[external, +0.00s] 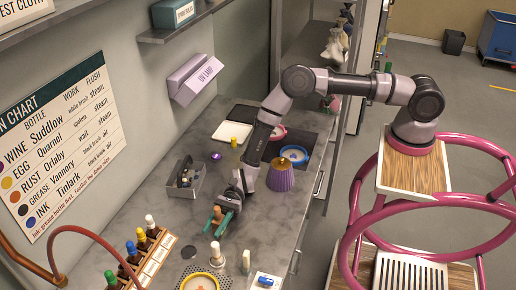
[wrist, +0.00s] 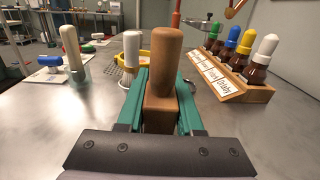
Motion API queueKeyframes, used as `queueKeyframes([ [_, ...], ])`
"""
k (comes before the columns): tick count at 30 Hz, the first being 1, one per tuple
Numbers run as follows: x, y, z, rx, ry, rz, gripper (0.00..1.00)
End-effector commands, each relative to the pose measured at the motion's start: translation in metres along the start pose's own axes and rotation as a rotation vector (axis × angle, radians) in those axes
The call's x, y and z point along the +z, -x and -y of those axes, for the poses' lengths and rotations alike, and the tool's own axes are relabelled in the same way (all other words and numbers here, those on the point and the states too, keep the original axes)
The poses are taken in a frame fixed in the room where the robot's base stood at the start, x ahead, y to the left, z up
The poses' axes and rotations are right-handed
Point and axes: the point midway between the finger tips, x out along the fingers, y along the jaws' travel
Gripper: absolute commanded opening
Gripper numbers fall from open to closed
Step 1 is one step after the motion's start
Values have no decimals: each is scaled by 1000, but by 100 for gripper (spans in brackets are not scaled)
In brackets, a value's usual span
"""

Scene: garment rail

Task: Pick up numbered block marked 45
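No block with a readable 45 shows in either view. My gripper (external: 223,225) is low over the grey worktop, with its two teal fingers around a brown wooden piece (external: 217,213). In the wrist view this wooden piece (wrist: 164,70) stands upright between the fingers, with a rounded handle above a squarer base. The fingers lie close along both sides of it; I cannot tell whether they press on it. No number shows on its visible faces. My gripper (wrist: 162,100) hides part of its base.
White-topped (wrist: 132,45) and cream-topped (wrist: 72,48) upright pieces stand close by. A wooden rack of bottles (wrist: 240,85) is to the right in the wrist view.

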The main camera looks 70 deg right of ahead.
Motion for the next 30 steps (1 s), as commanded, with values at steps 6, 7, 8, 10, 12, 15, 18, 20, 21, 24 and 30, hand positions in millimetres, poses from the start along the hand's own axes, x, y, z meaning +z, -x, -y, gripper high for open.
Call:
queueKeyframes([
  [6,0,0,0,0,0,0,0],
  [7,0,0,0,0,0,0,0],
  [8,0,0,0,0,0,0,0],
  [10,1,0,0,0,1,0,0],
  [12,4,0,0,0,1,1,0],
  [15,17,0,0,1,3,1,0],
  [18,37,0,0,2,4,1,0],
  [20,50,0,0,1,3,1,0],
  [21,58,0,0,1,3,2,0],
  [24,76,0,0,1,4,1,0],
  [30,101,13,6,-31,2,-1,0],
])
